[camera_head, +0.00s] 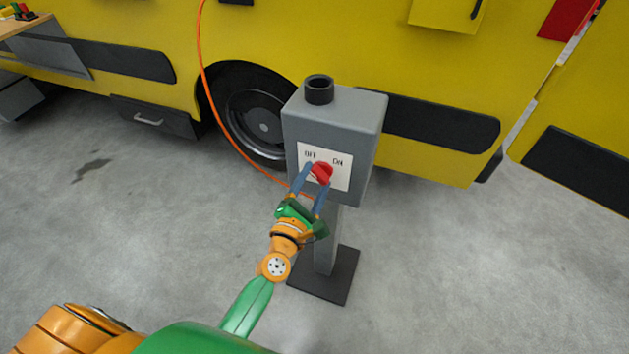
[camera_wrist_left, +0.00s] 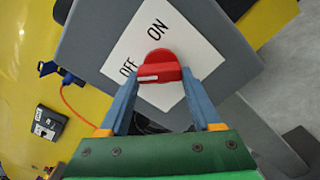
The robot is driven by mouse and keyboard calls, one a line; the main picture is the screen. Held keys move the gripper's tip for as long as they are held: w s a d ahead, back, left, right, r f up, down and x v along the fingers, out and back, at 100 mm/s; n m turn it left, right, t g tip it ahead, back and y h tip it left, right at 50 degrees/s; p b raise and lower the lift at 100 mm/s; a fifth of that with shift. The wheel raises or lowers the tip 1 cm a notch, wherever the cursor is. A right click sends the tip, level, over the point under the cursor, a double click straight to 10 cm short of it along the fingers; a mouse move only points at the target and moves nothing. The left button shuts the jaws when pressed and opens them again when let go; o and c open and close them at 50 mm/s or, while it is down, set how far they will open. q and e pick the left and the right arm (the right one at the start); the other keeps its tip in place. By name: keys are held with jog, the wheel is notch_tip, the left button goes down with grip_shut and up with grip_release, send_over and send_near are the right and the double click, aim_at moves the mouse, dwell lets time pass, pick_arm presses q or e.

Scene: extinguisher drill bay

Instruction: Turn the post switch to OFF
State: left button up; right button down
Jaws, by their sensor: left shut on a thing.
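The post switch is a grey box (camera_head: 366,150) on a post, with a white plate (camera_head: 340,178) on its front. The plate reads OFF on the left and ON on the right. A red knob (camera_head: 321,173) sits below the labels. It also shows in the left wrist view (camera_wrist_left: 158,62), with a white mark on the end nearer OFF; exact alignment with the label is hard to tell. My left gripper (camera_head: 316,176) is shut on the knob, one blue finger on each side, partly hiding the plate's lower part. My right gripper is not in view.
The post stands on a dark base plate (camera_head: 335,288) on grey concrete. A yellow truck (camera_head: 420,70) with a black wheel (camera_head: 262,127) is behind it. An orange hose (camera_head: 212,105) hangs down the truck's side. A black collar (camera_head: 319,92) tops the box. The floor on both sides is clear.

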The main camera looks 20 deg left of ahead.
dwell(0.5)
pick_arm(q)
jog(key=o, duration=1.4)
jog(key=s, duration=0.7)
jog(key=shift+a+b, duration=0.15)
jog(key=shift+b, duration=0.25)
